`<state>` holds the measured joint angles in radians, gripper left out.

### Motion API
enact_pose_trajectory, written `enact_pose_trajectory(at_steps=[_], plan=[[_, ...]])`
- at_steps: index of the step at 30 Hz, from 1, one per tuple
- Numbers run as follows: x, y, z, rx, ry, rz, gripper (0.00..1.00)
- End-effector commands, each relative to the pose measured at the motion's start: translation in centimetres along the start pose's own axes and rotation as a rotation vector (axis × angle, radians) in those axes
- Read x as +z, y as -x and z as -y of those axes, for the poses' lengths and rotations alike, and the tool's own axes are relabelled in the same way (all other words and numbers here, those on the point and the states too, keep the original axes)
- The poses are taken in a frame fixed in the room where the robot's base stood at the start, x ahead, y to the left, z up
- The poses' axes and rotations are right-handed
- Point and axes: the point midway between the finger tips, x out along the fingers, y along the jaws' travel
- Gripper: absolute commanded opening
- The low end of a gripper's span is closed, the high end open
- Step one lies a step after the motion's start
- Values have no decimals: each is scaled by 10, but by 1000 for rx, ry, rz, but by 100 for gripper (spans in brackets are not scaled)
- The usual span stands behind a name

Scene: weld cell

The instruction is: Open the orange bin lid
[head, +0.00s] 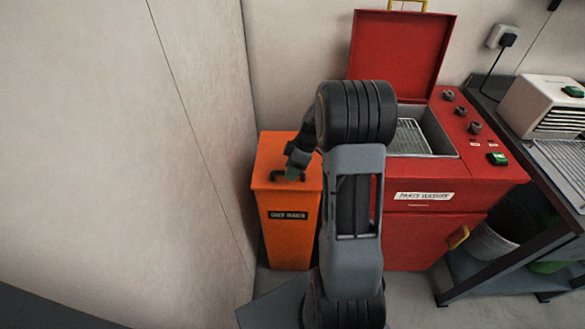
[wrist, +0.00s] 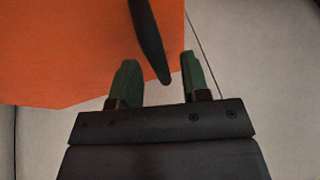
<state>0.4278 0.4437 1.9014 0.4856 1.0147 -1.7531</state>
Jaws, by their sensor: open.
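The orange bin (head: 290,235) stands in the corner by the wall, with a dark label on its front. Its lid (head: 272,152) looks flat and closed. A dark handle (head: 274,179) is on the lid near the front edge, partly hidden by my gripper (head: 291,175). In the wrist view, my gripper (wrist: 159,59) is open with two green fingers. The dark handle (wrist: 149,38) reaches down between the fingertips against the orange lid (wrist: 60,50). I see gaps on both sides of it; contact cannot be told.
A red parts washer (head: 425,225) with its lid (head: 400,48) raised stands to the right of the bin, partly hidden by my arm. A dark bench (head: 560,180) with a white box (head: 545,105) is farther right. A bare wall (head: 190,150) is close on the bin's left.

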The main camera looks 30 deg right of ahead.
Motion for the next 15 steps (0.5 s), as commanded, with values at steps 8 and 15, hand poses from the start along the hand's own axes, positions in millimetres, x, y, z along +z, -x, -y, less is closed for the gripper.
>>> enact_pose_trajectory(at_steps=[8, 15], plan=[[0, 0, 0, 0, 0, 0, 18], [0, 0, 0, 0, 0, 0, 0]])
